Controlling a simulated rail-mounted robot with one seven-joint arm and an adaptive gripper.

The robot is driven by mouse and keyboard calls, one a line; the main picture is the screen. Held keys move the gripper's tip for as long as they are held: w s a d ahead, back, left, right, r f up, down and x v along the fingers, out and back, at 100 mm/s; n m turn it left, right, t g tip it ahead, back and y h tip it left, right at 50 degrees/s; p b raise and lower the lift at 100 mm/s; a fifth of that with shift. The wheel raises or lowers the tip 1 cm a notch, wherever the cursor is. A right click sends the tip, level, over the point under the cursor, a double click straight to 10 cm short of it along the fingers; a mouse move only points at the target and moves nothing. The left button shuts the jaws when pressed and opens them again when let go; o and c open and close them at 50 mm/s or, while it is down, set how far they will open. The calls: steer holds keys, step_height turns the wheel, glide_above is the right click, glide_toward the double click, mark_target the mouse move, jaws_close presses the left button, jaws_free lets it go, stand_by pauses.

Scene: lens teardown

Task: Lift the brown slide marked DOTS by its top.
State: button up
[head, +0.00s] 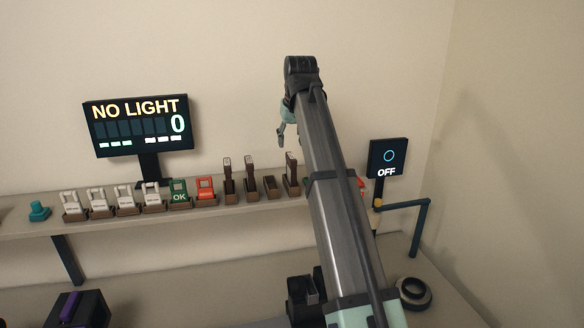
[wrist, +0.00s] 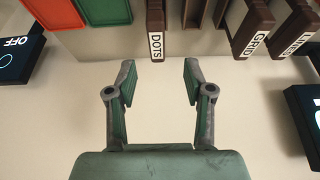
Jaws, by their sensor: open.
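The brown slide marked DOTS (wrist: 155,28) stands upright in a holder on the shelf. Its white label faces the wrist camera, and it sits centred just past my fingertips. In the head view the slide (head: 291,170) is just left of my arm, which hides things behind it. My gripper (wrist: 158,66) is open and empty, with a finger on either side of the slide's line and no contact visible. In the head view my gripper (head: 283,138) is above the shelf near that slide, partly hidden by the arm.
The slides GRID (wrist: 252,32) and LINES (wrist: 292,32) stand to the right in the wrist view, past an empty holder (head: 270,187). Green and orange pieces lie left of DOTS there.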

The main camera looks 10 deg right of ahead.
mark_target(292, 156)
steer(key=p+x, duration=0.1)
steer(key=x, duration=0.4)
steer(key=p+x, duration=0.3)
steer(key=shift+s+d+f, duration=0.1)
steer(key=shift+d+f, duration=0.1)
steer(key=shift+f, duration=0.2)
steer(key=shift+p+x, duration=0.3)
steer(key=shift+x, duration=0.45)
jaws_close()
